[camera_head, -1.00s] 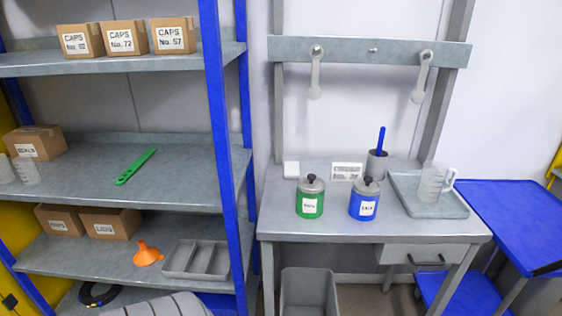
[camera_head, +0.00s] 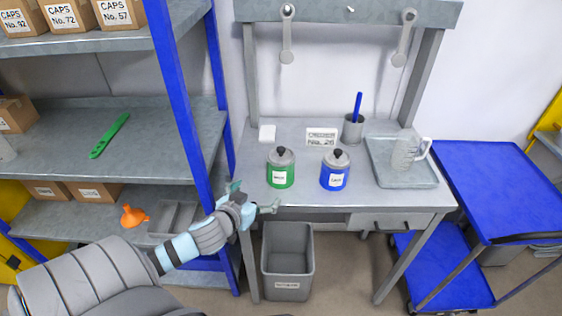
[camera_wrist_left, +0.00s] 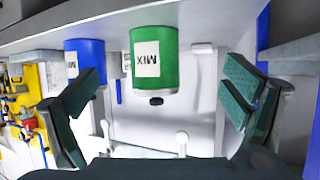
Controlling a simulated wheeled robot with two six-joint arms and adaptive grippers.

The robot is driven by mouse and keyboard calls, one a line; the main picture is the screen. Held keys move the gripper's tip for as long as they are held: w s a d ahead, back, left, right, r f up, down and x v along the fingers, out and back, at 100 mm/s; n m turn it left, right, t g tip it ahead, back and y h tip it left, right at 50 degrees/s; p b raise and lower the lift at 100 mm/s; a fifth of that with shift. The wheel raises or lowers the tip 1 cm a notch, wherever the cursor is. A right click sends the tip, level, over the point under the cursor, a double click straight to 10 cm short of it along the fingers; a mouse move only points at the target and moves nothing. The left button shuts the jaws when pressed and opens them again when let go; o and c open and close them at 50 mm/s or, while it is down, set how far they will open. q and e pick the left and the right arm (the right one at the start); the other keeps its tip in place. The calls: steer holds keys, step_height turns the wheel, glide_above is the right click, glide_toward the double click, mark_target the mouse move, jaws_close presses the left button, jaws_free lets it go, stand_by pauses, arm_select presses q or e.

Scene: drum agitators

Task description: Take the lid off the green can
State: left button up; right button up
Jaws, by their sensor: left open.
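The green can (camera_head: 281,176) stands upright on the grey workbench (camera_head: 232,167), near its front left. Its grey lid (camera_head: 281,157) with a black knob is on it. In the left wrist view the green can (camera_wrist_left: 154,62) appears upside down, label facing me, with its black knob (camera_wrist_left: 156,101) lowest. My left gripper (camera_head: 256,197) is open and empty at the bench's front left edge, nearer to me than the green can and apart from it. In the wrist view its fingers spread on either side of the can. My right gripper is not in view.
A blue can (camera_head: 334,176) with a similar lid stands right of the green one. Behind are a grey cup (camera_head: 352,130) and a sign (camera_head: 321,137); a tray (camera_head: 425,182) with a jug is at right. A blue shelf post (camera_head: 178,100) stands close left of the bench.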

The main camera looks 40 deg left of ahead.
mark_target(281, 171)
arm_select(q)
steer(key=shift+t, duration=0.3)
steer(key=b+x, duration=0.1)
steer(key=x, duration=0.4)
steer(key=r+b+x, duration=0.1)
steer(key=x, duration=0.3)
steer(key=b+x, duration=0.1)
steer(key=x, duration=0.4)
steer(key=shift+w+d+r, duration=0.1)
steer(key=shift+w+d, duration=0.15)
steer(key=shift+w, duration=0.65)
steer(key=shift+s, duration=0.15)
steer(key=c, duration=1.7)
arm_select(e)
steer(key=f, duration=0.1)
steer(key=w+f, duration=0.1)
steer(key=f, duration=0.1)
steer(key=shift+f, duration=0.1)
arm_select(q)
steer(key=shift+o, duration=0.2)
steer(key=shift+r, duration=0.15)
step_height(281, 171, up, 20)
steer(key=p, duration=0.3)
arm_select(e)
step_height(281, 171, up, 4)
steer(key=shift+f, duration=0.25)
